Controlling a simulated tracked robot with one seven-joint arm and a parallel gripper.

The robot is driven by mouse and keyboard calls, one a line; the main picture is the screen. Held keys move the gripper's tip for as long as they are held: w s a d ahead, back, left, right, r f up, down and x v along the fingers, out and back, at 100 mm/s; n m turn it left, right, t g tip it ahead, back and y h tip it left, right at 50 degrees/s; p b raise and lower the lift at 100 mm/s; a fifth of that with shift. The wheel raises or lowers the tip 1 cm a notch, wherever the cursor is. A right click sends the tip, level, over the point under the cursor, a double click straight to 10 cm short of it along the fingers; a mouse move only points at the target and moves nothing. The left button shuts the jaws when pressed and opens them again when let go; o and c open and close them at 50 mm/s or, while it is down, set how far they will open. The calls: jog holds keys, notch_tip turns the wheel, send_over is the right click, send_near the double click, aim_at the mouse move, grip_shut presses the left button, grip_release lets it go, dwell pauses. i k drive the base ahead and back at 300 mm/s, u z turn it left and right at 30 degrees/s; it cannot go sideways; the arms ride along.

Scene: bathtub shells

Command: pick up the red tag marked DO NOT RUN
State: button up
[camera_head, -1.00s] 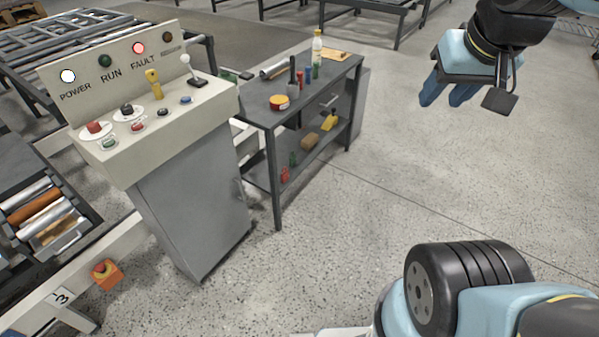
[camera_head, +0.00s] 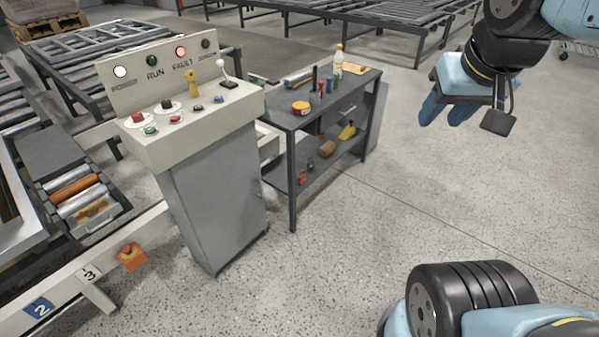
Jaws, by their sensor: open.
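I cannot make out a red tag with DO NOT RUN lettering. The beige control console (camera_head: 190,130) stands left of centre, with POWER, RUN and FAULT lamps on its back panel. A red button (camera_head: 138,117), a yellow upright part (camera_head: 194,84) and a lever with a white knob (camera_head: 224,70) are on its sloping top. My gripper (camera_head: 446,112) hangs at the upper right, with its blue fingers pointing down. It is open and empty, well to the right of the console and clear of everything.
A dark two-shelf workbench (camera_head: 310,120) behind the console bears a yellow-and-red roll (camera_head: 300,108), bottles and tools. The speckled floor (camera_head: 350,250) at centre and right is clear.

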aim_at(302, 177)
jog(key=i, duration=0.85)
jog(key=z, duration=0.05)
